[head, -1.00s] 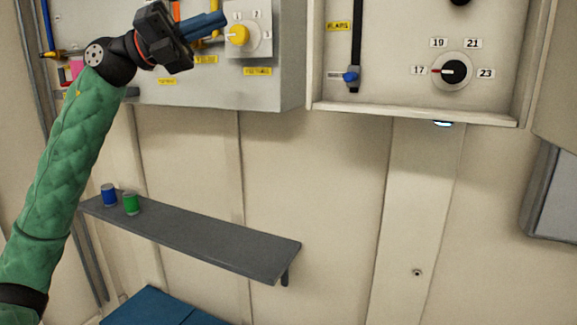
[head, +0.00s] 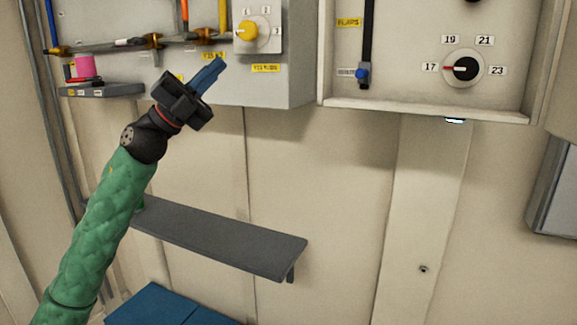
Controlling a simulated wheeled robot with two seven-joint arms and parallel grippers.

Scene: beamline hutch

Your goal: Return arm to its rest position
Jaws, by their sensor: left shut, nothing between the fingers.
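My left gripper (head: 216,66) is shut and empty, its blue fingers pointing up and right. It is in front of the lower part of the grey panel box (head: 298,85), below and left of the yellow knob (head: 246,31), and looks apart from it. My left arm, in a green quilted sleeve, rises from the lower left. My right gripper is not in view.
A grey shelf (head: 225,240) is on the wall behind my arm, which hides most of its left end. A small ledge (head: 102,91) holds a pink item (head: 84,66). A dial (head: 464,68) and a blue-handled slider (head: 362,72) are at right. The middle wall is clear.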

